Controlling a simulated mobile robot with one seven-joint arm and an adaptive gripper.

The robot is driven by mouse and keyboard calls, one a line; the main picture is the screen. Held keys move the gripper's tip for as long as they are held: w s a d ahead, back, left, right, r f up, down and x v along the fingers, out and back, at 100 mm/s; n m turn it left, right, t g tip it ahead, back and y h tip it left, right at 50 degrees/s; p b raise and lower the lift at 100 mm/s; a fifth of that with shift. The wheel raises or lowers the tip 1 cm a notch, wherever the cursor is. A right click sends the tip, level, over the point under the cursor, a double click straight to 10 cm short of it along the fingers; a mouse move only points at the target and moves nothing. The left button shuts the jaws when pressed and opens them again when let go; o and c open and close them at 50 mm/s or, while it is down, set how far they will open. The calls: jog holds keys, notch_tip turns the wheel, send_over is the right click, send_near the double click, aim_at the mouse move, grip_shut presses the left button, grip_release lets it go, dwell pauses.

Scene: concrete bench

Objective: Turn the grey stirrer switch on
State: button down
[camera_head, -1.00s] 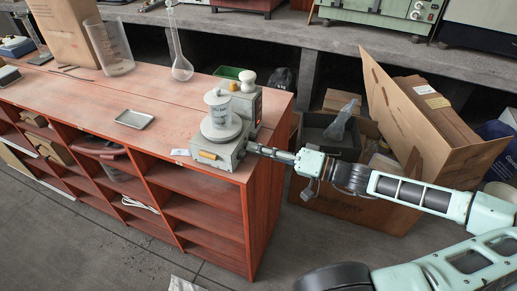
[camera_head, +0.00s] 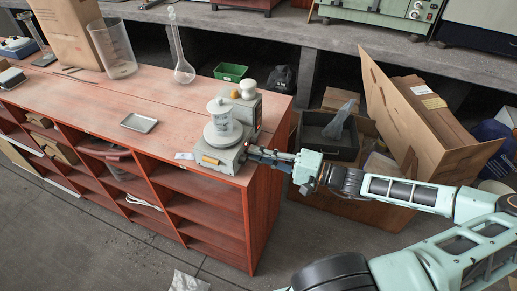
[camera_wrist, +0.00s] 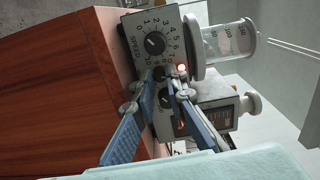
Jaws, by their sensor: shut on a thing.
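The grey stirrer (camera_head: 222,160) stands at the right front corner of the red-brown bench, with a glass beaker (camera_head: 221,118) on its round plate. In the wrist view, its front panel (camera_wrist: 165,25) has a numbered dial with a black knob (camera_wrist: 155,43). My gripper (camera_head: 250,152) reaches the panel side from the right. In the wrist view, my gripper's fingertips (camera_wrist: 164,78) are closed around the small dark switch (camera_wrist: 158,72) below the dial. The fingers partly hide the switch, so its exact position cannot be read.
A second grey device (camera_head: 251,112) with a white-topped jar stands close behind the stirrer. A metal tray (camera_head: 139,123), a flask (camera_head: 183,72), a large beaker (camera_head: 117,58) and a green bin (camera_head: 231,72) are farther off. An open carton (camera_head: 425,130) lies right of the bench.

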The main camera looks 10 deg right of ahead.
jog(key=shift+m+p, duration=0.5)
jog(key=shift+m, duration=0.4)
jog(key=c, duration=2)
grip_release()
jog(key=shift+o, duration=0.2)
jog(key=shift+d, duration=0.1)
jog(key=v, duration=1.2)
